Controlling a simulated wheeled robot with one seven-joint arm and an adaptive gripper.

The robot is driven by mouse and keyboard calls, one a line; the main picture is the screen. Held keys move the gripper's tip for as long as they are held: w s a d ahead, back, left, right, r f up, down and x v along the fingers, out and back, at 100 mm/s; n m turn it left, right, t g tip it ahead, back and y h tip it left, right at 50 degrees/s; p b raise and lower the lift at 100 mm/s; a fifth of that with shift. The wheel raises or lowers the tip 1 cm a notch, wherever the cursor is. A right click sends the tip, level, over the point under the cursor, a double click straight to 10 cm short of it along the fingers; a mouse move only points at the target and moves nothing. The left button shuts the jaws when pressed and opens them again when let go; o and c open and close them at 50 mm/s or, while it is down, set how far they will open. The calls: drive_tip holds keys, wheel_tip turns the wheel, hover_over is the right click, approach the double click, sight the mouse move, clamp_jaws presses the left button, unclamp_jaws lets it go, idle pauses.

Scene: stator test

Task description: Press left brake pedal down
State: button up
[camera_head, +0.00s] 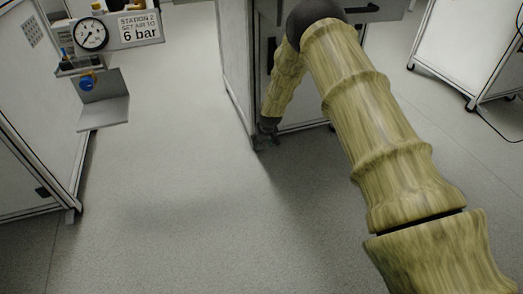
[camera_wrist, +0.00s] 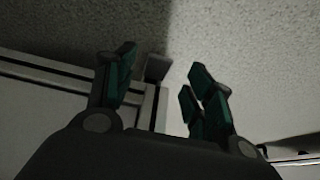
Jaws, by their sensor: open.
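My gripper (camera_wrist: 163,72) is open, with its green-padded fingers spread apart in the wrist view. In the head view my gripper (camera_head: 266,131) is low, near the floor, by the bottom front corner of the middle cabinet (camera_head: 235,65). A small dark block (camera_wrist: 157,67) shows between the fingers in the wrist view, at the end of a pale edge. It may be the left brake pedal, but I cannot tell for sure, nor whether it is up or down.
A white cart (camera_head: 465,50) on casters stands at right. The grey floor (camera_head: 170,200) between is clear.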

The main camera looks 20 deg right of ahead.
sight(261, 147)
drive_tip(key=shift+b+x, duration=1)
drive_tip(key=shift+x, duration=1.15)
drive_tip(key=c, duration=1)
